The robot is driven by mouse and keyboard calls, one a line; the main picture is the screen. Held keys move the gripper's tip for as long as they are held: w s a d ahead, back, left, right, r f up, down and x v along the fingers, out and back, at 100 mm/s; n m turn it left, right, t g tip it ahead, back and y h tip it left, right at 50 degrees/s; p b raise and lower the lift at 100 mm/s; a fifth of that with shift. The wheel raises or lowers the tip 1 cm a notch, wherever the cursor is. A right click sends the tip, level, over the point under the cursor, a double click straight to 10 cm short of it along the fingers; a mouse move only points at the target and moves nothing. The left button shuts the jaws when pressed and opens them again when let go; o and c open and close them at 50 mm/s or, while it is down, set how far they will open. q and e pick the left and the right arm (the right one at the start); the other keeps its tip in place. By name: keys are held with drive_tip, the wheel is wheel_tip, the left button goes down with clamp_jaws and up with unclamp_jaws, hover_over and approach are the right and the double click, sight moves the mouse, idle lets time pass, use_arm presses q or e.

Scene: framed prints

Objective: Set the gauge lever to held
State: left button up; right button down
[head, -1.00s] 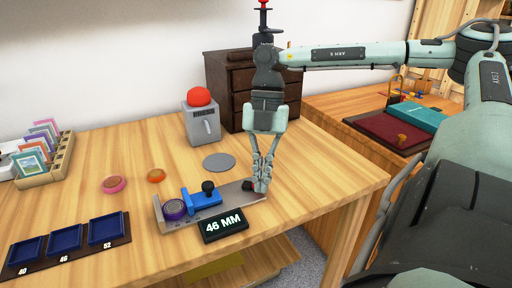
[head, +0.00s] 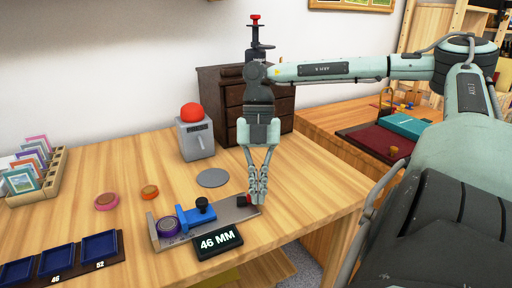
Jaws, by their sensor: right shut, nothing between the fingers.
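The gauge (head: 225,219) is a grey metal plate on the wooden table, with a blue sliding jaw (head: 198,216) carrying a black knob. A purple ring (head: 167,226) sits at its left end, against or close to the blue jaw. A black display (head: 217,242) in front reads "46 MM". A small dark lever (head: 242,201) with a bit of red showing is at the plate's right end, partly hidden by my fingers. My right gripper (head: 257,198) points down, shut and empty, with its fingertips at the lever; I cannot tell whether they touch. My left gripper is out of view.
Blue trays (head: 58,259) marked with sizes lie at the front left. A pink ring (head: 106,202), an orange ring (head: 150,192) and a grey disc (head: 212,178) lie behind the gauge. A grey box with a red dome (head: 192,113) and a dark drawer cabinet (head: 225,98) stand behind.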

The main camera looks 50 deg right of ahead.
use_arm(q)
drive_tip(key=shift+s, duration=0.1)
use_arm(e)
drive_tip(key=shift+f, duration=0.1)
drive_tip(key=shift+w+a+f+b, duration=0.1)
drive_tip(key=shift+w+a+b, duration=0.2)
drive_tip(key=shift+a+b, duration=0.1)
drive_tip(key=shift+w+a, duration=0.2)
drive_tip(key=shift+w, duration=0.05)
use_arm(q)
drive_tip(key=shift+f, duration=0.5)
use_arm(e)
drive_tip(key=shift+r, duration=0.2)
